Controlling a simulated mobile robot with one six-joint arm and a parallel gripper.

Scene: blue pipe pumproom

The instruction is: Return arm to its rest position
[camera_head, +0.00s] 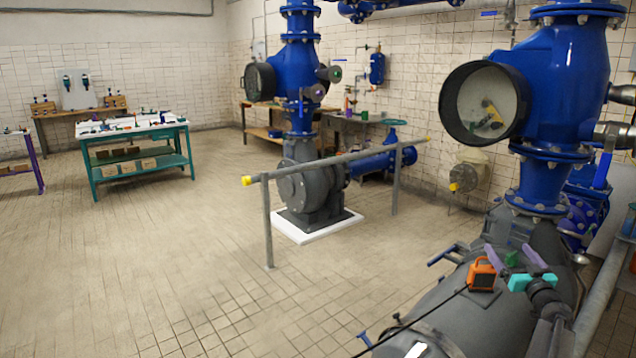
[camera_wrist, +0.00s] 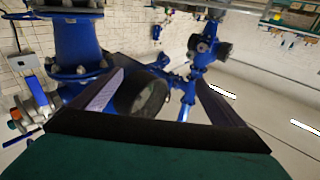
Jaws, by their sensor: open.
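My gripper (camera_head: 514,256) is at the lower right in the head view, in front of the large blue pipe column (camera_head: 560,90) and above the dark grey pump body (camera_head: 450,315). Its teal body and two purple fingers show, with the fingers spread apart. In the wrist view, my gripper (camera_wrist: 160,84) has one finger on each side. Nothing is held between them. A dark round opening and blue pipework show in the background beyond the fingers. My arm runs down from the gripper to the bottom edge of the head view.
An orange box (camera_head: 481,275) sits on or just above the pump body, close left of my gripper. A grey handrail (camera_head: 335,162) with yellow ends stands mid-floor. A second blue pipe column (camera_head: 296,75) rises behind it. A teal workbench (camera_head: 140,162) stands far left. The tiled floor (camera_head: 170,260) is clear at left.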

